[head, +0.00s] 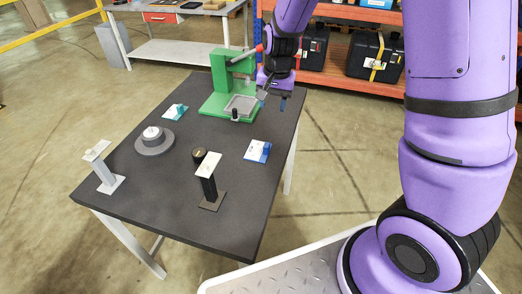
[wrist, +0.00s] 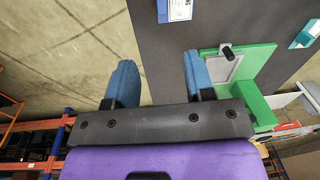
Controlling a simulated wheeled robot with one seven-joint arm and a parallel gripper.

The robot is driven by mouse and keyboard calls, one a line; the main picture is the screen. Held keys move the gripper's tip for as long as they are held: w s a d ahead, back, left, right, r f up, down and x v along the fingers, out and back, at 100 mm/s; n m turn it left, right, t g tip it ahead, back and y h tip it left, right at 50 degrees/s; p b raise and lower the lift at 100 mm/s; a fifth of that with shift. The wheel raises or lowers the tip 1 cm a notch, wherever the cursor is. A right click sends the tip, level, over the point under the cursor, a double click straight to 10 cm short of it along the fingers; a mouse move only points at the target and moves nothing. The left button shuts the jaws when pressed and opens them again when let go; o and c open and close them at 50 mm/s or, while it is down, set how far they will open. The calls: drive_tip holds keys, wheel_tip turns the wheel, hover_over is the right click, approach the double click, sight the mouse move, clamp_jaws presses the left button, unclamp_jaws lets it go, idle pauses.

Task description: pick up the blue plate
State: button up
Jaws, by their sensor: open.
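A green stand (head: 219,76) with a grey pad is close left of my gripper. A teal plate (head: 181,109), a round grey base (head: 155,143), a black post (head: 208,185) and a grey post (head: 106,175) stand on the table. Orange shelves (head: 337,88) are behind.

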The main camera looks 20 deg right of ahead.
drive_tip(key=m, duration=0.1)
approach(267, 144)
drive_tip(key=shift+g+h, duration=0.3)
drive_tip(key=shift+g, duration=0.1)
drive_tip(key=f, duration=1.1)
drive_tip(key=shift+w+a, duration=0.25)
drive_tip(key=shift+a, duration=0.05)
drive_tip(key=shift+c, duration=0.5)
clamp_jaws()
